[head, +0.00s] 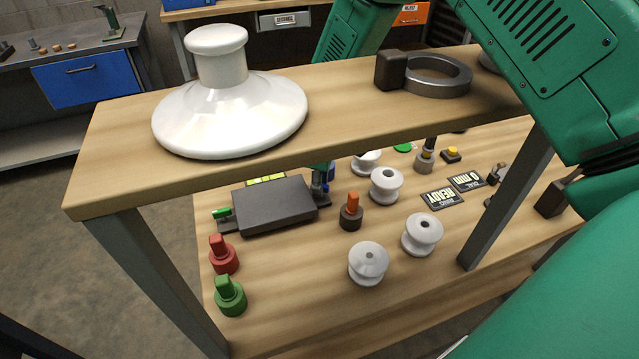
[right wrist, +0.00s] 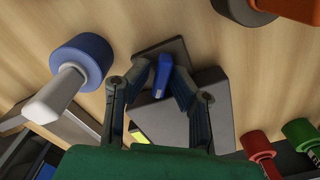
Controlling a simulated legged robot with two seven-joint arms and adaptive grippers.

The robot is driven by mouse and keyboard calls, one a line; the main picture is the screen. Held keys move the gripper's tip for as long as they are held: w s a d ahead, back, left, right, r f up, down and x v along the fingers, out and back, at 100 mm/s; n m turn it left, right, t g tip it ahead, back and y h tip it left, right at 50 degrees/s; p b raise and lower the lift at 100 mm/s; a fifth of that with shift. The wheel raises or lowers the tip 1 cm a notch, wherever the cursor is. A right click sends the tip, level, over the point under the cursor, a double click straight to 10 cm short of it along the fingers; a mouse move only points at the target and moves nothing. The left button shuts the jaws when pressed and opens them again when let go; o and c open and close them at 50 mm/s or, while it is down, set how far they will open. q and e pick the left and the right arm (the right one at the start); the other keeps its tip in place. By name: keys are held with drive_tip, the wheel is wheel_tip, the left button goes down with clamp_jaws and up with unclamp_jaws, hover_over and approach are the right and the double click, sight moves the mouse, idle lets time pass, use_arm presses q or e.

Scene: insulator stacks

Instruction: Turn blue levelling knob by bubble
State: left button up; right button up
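The blue levelling knob (right wrist: 163,76) has an upright tab on a dark corner of the levelling plate (right wrist: 215,85). The plate (head: 272,205) lies on the bench under the shelf in the head view. My right gripper (right wrist: 163,72) reaches over the knob, its two fingers on either side of the tab. The fingers look apart; whether one touches the tab I cannot tell. In the head view my right gripper (head: 320,182) is partly hidden by the shelf. The yellow-green bubble level (head: 266,179) shows behind the plate. A green knob (head: 222,213) stands at the plate's left. My left gripper is not in view.
The shelf (head: 350,115) carries a large white insulator (head: 228,105) and a dark ring clamp (head: 437,75). An orange-topped knob (head: 351,212), a red knob (head: 223,254), a green peg (head: 230,296) and several white spools (head: 368,263) stand nearby. A blue-and-white piece (right wrist: 82,65) is close by.

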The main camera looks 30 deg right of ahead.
clamp_jaws()
drive_tip(key=m+p, duration=0.2)
drive_tip(key=m, duration=0.1)
drive_tip(key=shift+r+p, duration=0.25)
drive_tip(key=shift+p, duration=0.1)
drive_tip(key=shift+f+m+p, duration=0.15)
drive_tip(key=shift+m+p, duration=0.15)
drive_tip(key=shift+m, duration=0.8)
unclamp_jaws()
